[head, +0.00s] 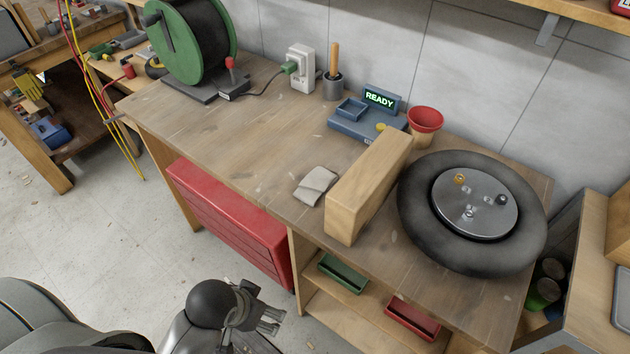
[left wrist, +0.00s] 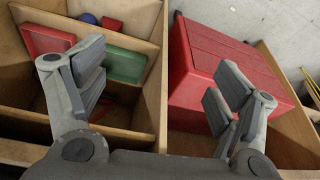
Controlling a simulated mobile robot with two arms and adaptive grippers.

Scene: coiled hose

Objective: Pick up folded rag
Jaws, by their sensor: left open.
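The folded rag (head: 315,186) is a small grey-beige cloth lying flat on the wooden workbench (head: 225,130), just left of a wooden block (head: 367,188). My left gripper (head: 272,322) is in front of the bench and apart from the rag. In the left wrist view the left gripper (left wrist: 160,88) has its two fingers wide apart with nothing between them. The rag does not show in the left wrist view. My right gripper is in neither view.
A red drawer cabinet (head: 228,220) stands under the bench, beside shelves with a green tray (head: 343,273) and a red tray (head: 412,321). A black tyre-like ring (head: 420,210) lies right of the block. Bare benchtop lies left of the rag.

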